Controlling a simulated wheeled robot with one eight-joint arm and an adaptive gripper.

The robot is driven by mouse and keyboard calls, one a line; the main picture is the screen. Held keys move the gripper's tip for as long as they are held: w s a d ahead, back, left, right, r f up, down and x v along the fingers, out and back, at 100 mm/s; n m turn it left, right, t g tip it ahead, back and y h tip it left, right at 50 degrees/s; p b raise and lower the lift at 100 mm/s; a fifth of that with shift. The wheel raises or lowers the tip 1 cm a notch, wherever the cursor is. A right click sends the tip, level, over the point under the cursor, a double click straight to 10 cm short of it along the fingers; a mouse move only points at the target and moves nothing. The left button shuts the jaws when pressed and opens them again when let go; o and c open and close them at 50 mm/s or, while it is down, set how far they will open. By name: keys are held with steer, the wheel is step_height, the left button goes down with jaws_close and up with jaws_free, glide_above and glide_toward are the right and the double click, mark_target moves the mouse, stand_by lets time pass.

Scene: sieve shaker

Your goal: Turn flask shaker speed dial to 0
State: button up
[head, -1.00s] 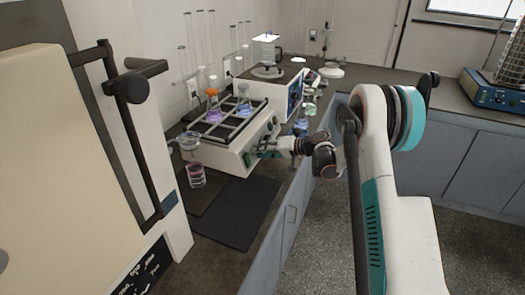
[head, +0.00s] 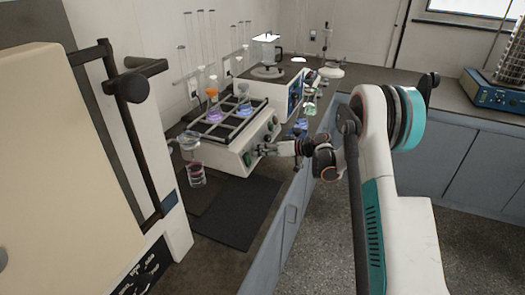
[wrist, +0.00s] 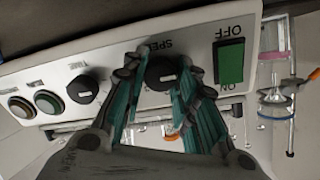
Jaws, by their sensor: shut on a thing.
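The flask shaker (head: 232,158) is a white box with a rack of flasks on top, on the bench left of centre in the head view. In the wrist view its front panel (wrist: 115,62) appears upside down. The black speed dial (wrist: 160,73) has a light pointer mark and sits beside the SPEED lettering. My gripper (head: 261,149) is at the panel, and its teal fingers (wrist: 158,82) are around the dial, one on each side, shut on it. The green ON/OFF switch (wrist: 229,62) is just right of the fingers. The dial's scale is partly hidden.
Left of the dial in the wrist view are a timer knob (wrist: 83,89) and two round buttons. A beaker with pinkish liquid (head: 196,174) stands beside the shaker. A dark mat (head: 235,212) lies clear in front. Another white device (head: 277,92) stands behind.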

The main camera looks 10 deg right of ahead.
stand_by(0.4)
steer(key=o, duration=1.1)
steer(key=v, duration=1.2)
